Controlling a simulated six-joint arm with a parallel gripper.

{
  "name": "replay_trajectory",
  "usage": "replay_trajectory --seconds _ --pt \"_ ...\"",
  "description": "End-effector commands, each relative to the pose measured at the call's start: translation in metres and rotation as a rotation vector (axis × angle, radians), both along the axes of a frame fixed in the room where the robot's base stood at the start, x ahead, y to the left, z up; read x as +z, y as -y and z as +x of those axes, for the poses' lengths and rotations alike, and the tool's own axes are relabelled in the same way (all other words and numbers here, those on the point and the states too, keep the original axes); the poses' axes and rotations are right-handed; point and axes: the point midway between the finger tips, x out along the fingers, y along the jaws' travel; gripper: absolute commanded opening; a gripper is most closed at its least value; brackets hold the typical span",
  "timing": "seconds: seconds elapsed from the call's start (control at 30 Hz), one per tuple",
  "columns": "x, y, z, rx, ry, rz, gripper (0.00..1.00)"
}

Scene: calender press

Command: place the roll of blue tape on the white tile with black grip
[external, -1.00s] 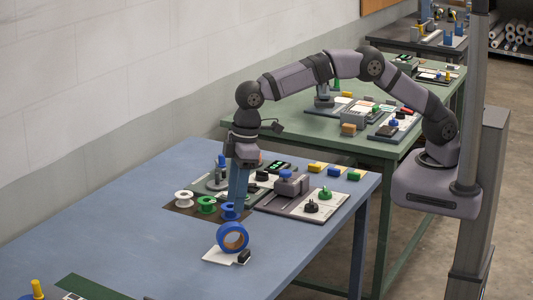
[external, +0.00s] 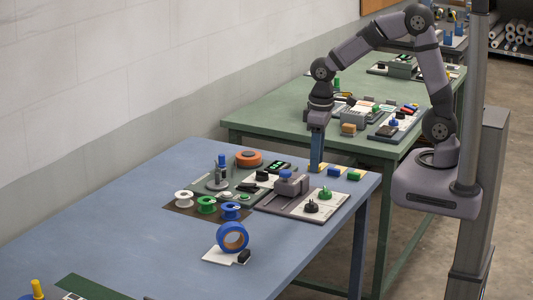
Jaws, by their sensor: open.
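The roll of blue tape (external: 232,236) stands upright on its edge, with an orange-brown core. It appears to rest on the white tile (external: 218,257) near the front of the blue table, covering part of it. The black grip (external: 244,257) sits at the tile's right end, just right of the roll's foot. My gripper (external: 316,168) is open, pointing down at the table's back right, well away from the roll and tile. Its fingertips are close to a yellow block (external: 313,168); I cannot tell whether they touch it.
White (external: 184,198), green (external: 206,205) and blue (external: 229,210) spools stand on a dark strip behind the roll. An orange roll (external: 249,158) lies farther back. A grey press-like device (external: 290,184) stands on a board at right.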

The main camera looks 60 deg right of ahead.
Motion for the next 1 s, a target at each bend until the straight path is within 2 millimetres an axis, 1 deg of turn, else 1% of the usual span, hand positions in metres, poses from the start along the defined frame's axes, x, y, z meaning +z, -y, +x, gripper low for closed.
replay_trajectory --seconds 0.03,0.1,0.2,0.3,0.4,0.53,1.0 --pt "-0.003 0.020 -0.019 -0.048 -0.008 -0.001 0.40" --pt "-0.009 0.040 -0.043 -0.099 -0.018 -0.003 0.40" --pt "-0.017 0.060 -0.074 -0.160 -0.031 -0.005 0.40" --pt "-0.024 0.072 -0.096 -0.202 -0.039 -0.005 0.40" --pt "-0.028 0.078 -0.110 -0.227 -0.045 -0.005 0.40" --pt "-0.031 0.081 -0.117 -0.239 -0.048 -0.005 0.40" --pt "-0.031 0.081 -0.117 -0.237 -0.049 -0.006 0.40"
